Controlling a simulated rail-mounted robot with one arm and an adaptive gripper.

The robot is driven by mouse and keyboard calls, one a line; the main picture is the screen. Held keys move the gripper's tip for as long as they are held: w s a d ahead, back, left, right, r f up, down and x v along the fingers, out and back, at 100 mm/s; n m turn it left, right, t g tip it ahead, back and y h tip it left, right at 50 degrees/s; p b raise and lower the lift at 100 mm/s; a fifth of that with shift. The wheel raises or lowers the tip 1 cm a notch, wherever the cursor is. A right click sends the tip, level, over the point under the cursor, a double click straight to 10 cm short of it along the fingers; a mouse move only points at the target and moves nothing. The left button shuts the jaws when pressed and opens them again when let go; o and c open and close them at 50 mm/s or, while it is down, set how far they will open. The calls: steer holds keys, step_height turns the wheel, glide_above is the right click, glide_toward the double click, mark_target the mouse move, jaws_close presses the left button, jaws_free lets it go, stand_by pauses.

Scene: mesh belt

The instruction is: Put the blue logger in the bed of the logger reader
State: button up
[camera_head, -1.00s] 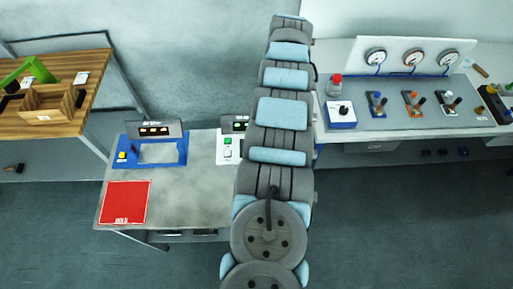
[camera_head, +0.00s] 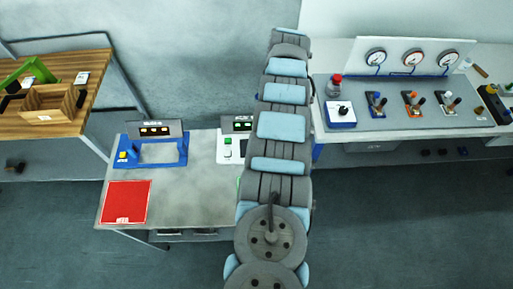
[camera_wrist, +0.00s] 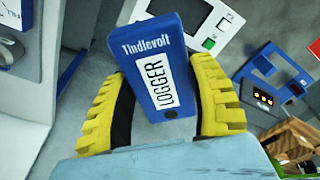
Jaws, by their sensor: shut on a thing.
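Two bench devices have a recessed bed: a white one (camera_head: 228,151) with a green button, partly behind my arm, and a blue one (camera_head: 150,164) with an amber display. Their labels are too small to read. In the wrist view the white device (camera_wrist: 225,25) is beyond the logger and the blue device (camera_wrist: 252,98) is to the right.
A red mat (camera_head: 126,202) lies at the bench's front left. A wooden table (camera_head: 75,66) with a wooden box (camera_head: 47,104) stands at left. A gauge panel (camera_head: 455,50) and several small fixtures fill the right bench. Bare bench top (camera_head: 190,190) lies between mat and arm.

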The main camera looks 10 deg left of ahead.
steer(key=shift+s+f+n, duration=0.2)
steer(key=shift+f+n, duration=0.1)
steer(key=shift+f, duration=0.25)
steer(key=shift+a+f, duration=0.1)
steer(key=shift+f, duration=0.1)
steer(key=shift+s+a+f+n, duration=0.1)
steer(key=shift+s+f+n, duration=0.15)
steer(key=shift+f+n, duration=0.1)
steer(key=shift+f, duration=0.15)
stand_by(0.3)
steer(key=shift+f, duration=0.2)
steer(key=shift+s+f+n+p, duration=0.1)
steer(key=shift+s+n+p, duration=0.05)
steer(key=shift+n+p, duration=0.15)
